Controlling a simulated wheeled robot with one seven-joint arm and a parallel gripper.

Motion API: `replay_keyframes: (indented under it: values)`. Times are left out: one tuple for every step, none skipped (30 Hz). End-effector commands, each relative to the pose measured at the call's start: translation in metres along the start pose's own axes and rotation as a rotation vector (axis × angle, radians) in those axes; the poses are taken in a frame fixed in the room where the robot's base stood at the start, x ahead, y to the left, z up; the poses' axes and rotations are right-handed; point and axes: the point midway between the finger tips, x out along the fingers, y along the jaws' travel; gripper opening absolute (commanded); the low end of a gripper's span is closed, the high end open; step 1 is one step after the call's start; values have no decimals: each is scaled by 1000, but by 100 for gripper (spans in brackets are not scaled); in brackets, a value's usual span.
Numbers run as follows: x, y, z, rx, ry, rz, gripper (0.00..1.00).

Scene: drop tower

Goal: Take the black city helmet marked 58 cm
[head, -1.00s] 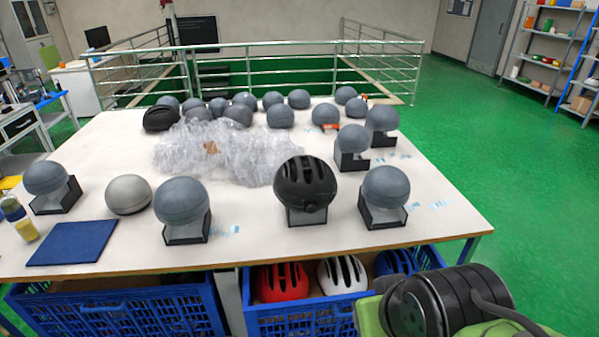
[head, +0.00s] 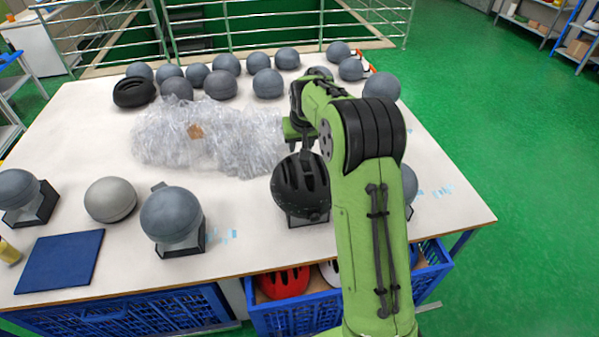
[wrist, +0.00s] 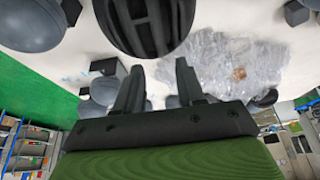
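A black vented helmet (head: 290,190) sits on a display stand near the front of the white table in the head view; my arm hides its right side. No size mark is readable on it. The helmet also fills the top middle of the wrist view (wrist: 145,22). My gripper (wrist: 159,68) is open and empty, its two fingers apart and pointing towards the helmet. In the head view my gripper (head: 304,150) is just above and behind the helmet; contact cannot be told. A second black helmet (head: 134,91) lies at the table's far left.
Crumpled clear plastic wrap (head: 210,138) lies left of the gripper. Several grey head forms stand around, one (head: 172,214) on a stand front left. A blue pad (head: 60,262) lies front left. Blue crates (head: 290,318) with a red helmet (head: 283,283) are under the front edge.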

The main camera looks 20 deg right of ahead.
Motion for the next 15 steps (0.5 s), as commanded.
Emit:
replay_keyframes:
  values:
    - [15,0,2,0,-6,0,39]
    - [23,0,2,0,-7,0,39]
    - [33,0,2,0,-5,0,39]
    - [41,0,2,0,-7,0,39]
    - [48,0,2,0,-6,0,39]
    - [57,0,2,0,-6,0,39]
    - [62,0,2,0,-5,0,39]
    - [67,0,1,0,-3,0,39]
    - [72,0,2,-1,-3,0,39]
    - [75,0,1,-1,-3,0,39]
    - [78,0,2,-1,-3,0,39]
    - [82,1,2,-1,-3,0,39]
    - [86,1,2,0,-3,0,39]
    - [92,2,4,0,-5,0,39]
    - [100,3,4,0,-5,0,39]
